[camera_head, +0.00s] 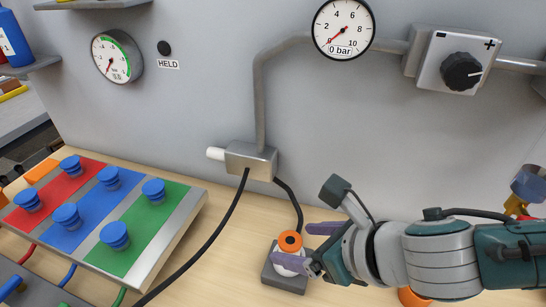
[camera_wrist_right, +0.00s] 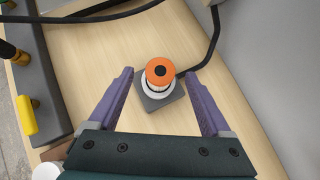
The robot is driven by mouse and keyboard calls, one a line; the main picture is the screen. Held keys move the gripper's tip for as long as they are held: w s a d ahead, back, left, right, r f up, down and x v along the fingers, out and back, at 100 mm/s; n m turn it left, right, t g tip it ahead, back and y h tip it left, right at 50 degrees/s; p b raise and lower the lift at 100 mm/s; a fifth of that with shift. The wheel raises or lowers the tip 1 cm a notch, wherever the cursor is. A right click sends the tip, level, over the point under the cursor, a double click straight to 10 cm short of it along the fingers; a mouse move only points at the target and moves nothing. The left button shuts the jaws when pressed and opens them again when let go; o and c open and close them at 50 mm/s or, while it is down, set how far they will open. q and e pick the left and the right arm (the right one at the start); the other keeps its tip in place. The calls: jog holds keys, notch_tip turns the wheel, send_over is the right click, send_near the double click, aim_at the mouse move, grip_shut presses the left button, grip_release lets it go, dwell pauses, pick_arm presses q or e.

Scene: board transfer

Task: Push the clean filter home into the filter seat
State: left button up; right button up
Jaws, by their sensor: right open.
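A white cylinder with an orange top, seemingly the clean filter (camera_head: 290,240), stands upright on a dark grey square base, seemingly the filter seat (camera_head: 283,283). In the right wrist view the filter (camera_wrist_right: 160,71) shows above its base (camera_wrist_right: 162,102); how deep it sits I cannot tell. My right gripper (camera_head: 307,246) reaches in from the right with its purple fingers open. In the right wrist view the fingers (camera_wrist_right: 158,74) are spread on either side of the filter, with gaps to both. My left gripper is not in view.
A sloped panel with blue knobs (camera_head: 115,235) stands at the left. A black cable (camera_head: 215,235) crosses the bench, and a hose (camera_head: 292,200) runs from a wall box (camera_head: 250,160) to the base. An orange object (camera_head: 412,298) shows partly under my right arm. A wall gauge (camera_head: 343,28) reads near zero.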

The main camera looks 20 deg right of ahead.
jog(key=p+v, duration=0.2)
jog(key=v, duration=0.7)
jog(key=shift+s, duration=0.1)
